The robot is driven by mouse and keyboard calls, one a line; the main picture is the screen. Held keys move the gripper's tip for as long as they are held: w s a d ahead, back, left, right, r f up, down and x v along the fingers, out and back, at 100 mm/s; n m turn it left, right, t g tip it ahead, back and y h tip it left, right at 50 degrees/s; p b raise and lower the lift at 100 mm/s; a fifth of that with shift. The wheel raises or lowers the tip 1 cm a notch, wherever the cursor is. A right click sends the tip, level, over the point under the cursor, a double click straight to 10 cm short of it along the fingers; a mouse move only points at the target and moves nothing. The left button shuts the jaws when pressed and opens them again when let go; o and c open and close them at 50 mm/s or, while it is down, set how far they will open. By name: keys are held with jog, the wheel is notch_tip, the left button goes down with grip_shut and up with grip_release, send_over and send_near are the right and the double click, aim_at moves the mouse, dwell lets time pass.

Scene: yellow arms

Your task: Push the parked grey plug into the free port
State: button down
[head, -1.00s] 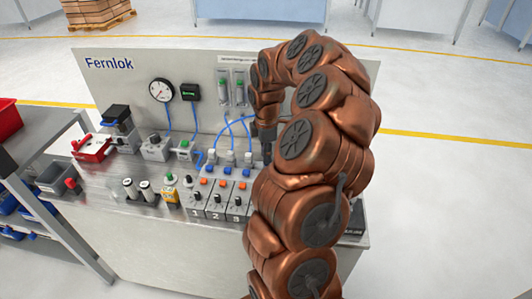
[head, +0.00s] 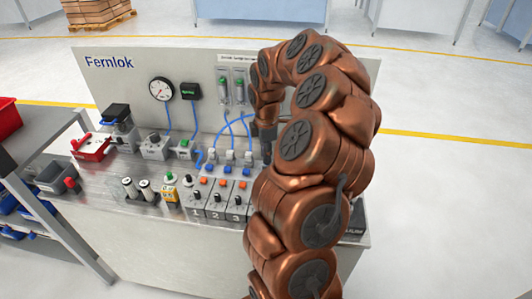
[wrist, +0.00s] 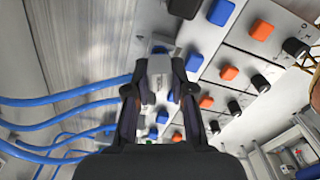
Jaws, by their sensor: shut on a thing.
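My gripper (wrist: 158,90) is shut on a grey plug (wrist: 160,66), which sits between its fingertips in the wrist view. The plug is beside a row of blue buttons (wrist: 194,61). In the head view my gripper (head: 265,150) is low over the bench at the right end of a row of grey-white plugs (head: 231,155) with blue hoses. My arm hides the bench to the right, and the held plug is not clear there. I cannot make out the free port or whether the plug touches it.
Numbered blocks with blue, orange and black controls (head: 217,200) stand in front of the plugs. Blue hoses (wrist: 60,100) run on the left in the wrist view. The back panel (head: 120,85) carries a gauge (head: 161,90) and flow tubes (head: 239,90).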

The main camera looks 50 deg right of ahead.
jog(key=shift+f+b, duration=0.6)
jog(key=shift+f, duration=0.35)
dwell(0.4)
jog(key=c, duration=0.9)
grip_release()
jog(key=shift+r, duration=0.15)
jog(key=shift+r+p, duration=1.3)
jog(key=shift+r, duration=3.1)
